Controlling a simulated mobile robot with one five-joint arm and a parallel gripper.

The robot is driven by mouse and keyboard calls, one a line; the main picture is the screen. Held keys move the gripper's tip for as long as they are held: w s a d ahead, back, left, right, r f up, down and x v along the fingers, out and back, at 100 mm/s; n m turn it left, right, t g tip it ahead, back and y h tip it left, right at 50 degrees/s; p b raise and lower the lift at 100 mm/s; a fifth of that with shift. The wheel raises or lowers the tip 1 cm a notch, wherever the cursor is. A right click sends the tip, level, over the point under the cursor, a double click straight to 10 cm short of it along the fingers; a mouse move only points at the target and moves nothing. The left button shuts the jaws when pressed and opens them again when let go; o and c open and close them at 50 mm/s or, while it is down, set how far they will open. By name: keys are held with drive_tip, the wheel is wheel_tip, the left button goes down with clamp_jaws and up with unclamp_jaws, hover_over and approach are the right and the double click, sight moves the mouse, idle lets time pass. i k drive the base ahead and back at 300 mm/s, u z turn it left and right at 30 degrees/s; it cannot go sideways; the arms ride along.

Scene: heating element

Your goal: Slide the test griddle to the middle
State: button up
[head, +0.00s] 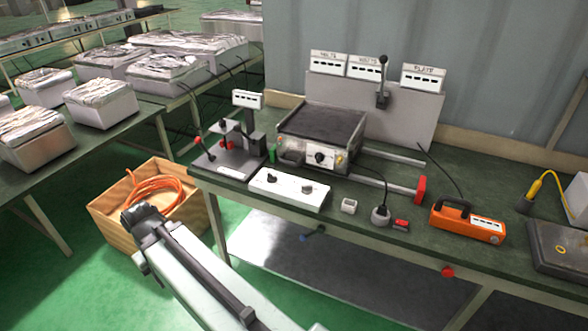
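The test griddle (318,122) is a squat metal box with a dark flat top, a front knob and a front handle. It stands level on the green workbench (378,244), at the left end of a pair of metal rails (375,179) that run to the right. A red block (421,189) sits at the right end of the front rail. My arm reaches up from the bottom edge, and its dark end with my gripper (130,215) is in front of the bench, left of and apart from the griddle. The fingers are too small and dark to read.
A white switch box (290,190), a small white cup (348,206) and a dark plug (381,216) lie along the bench front. A clamp stand (228,150) is left of the griddle. An orange tool (468,222) lies right. A wooden crate (112,218) stands on the floor.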

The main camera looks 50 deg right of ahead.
sight(311, 127)
drive_tip(key=z, duration=0.15)
drive_tip(key=i, duration=0.9)
drive_tip(key=u, duration=0.05)
